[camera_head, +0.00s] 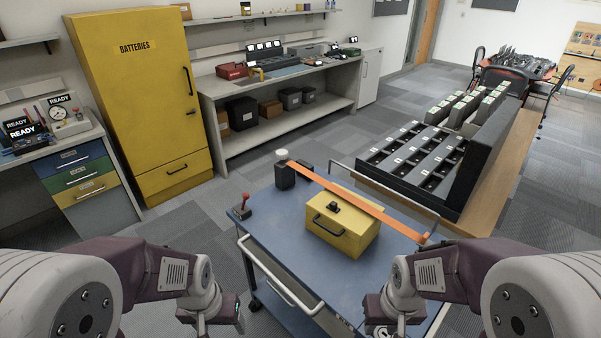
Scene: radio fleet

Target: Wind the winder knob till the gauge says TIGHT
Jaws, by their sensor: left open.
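A black block (285,177) stands at the far left corner of the blue-topped cart (290,222). A small pale round piece (282,154) sits on top of it and looks like the winder knob. An orange strap (358,201) runs from the block over a yellow case (342,236) to the cart's right side. I cannot make out a gauge reading TIGHT. My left gripper (224,312) is at the bottom, left of the cart, open and apart from the knob. My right gripper (386,318) is low near the cart's front right; its jaws are unclear.
A yellow BATTERIES cabinet (140,100) stands left. Carpet lies between cabinet and cart.

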